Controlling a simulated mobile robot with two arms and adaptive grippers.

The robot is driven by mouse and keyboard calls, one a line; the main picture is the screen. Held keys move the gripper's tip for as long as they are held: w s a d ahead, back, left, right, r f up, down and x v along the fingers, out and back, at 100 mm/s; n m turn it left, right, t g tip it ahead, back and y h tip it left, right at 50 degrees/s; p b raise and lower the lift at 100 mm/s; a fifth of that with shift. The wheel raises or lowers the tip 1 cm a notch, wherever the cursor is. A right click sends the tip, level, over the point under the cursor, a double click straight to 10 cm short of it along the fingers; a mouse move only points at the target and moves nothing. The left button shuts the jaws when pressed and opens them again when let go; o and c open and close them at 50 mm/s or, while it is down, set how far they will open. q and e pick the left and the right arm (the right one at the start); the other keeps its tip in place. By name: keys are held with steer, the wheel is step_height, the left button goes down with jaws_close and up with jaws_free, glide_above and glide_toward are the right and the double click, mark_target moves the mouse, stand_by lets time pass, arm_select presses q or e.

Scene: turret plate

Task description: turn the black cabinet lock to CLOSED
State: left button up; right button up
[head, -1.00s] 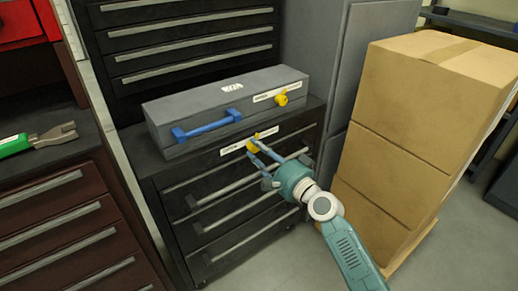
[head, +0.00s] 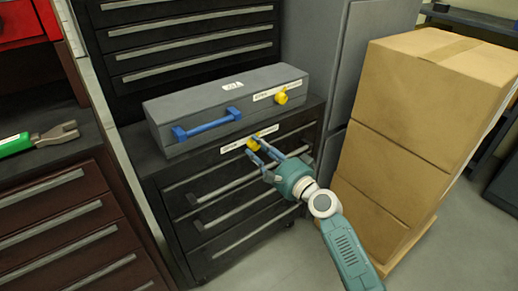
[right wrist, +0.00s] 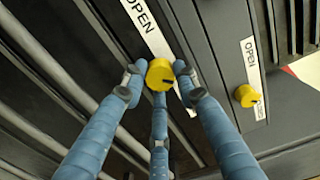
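The black cabinet lock is a yellow round knob (head: 252,145) on the upper front of the black drawer cabinet (head: 177,182). It also shows in the right wrist view (right wrist: 159,75), with a small dark mark on its face. A white label strip (right wrist: 146,27) beside it reads OPEN at its upper end; its lower part is partly hidden by a finger. My right gripper (head: 262,152) is at the knob, its blue fingertips on both sides and a third finger below. The fingertips (right wrist: 160,70) appear to touch the knob. My left gripper is out of view.
A grey toolbox (head: 205,100) with a blue handle (head: 207,124) and another yellow knob (head: 281,98) stands on the cabinet. Stacked cardboard boxes (head: 400,150) stand to the right. Green-handled pliers (head: 40,139) lie on the left cabinet.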

steer(key=o, duration=0.3)
steer(key=shift+s+d, duration=0.1)
steer(key=v, duration=1.1)
steer(key=shift+s+d, duration=0.2)
steer(key=shift+s, duration=0.15)
steer(key=shift+f, duration=0.1)
